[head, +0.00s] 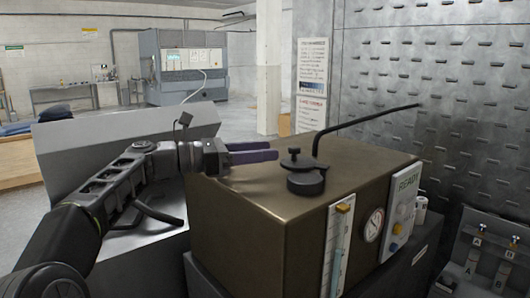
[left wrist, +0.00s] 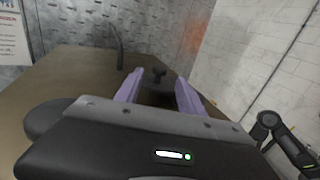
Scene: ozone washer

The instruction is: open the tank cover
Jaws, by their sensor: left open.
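The tank cover (head: 306,182) is a round black lid with a knob (head: 295,153) on top, seated on the brown tank (head: 240,215). My left gripper (head: 277,152) is open, with its purple fingers level just left of the knob in the head view. In the left wrist view the dark knob (left wrist: 159,75) shows beyond and between the two fingertips (left wrist: 160,80), apart from them. The lid below it is partly hidden by the gripper there. My right gripper is in neither view.
A bent black pipe (head: 318,140) rises from the tank top behind the cover and runs right. A gauge (head: 374,225), a flow tube (head: 338,245) and a READY panel (head: 403,205) are on the tank's front. A rack of bottles (head: 488,262) stands at lower right.

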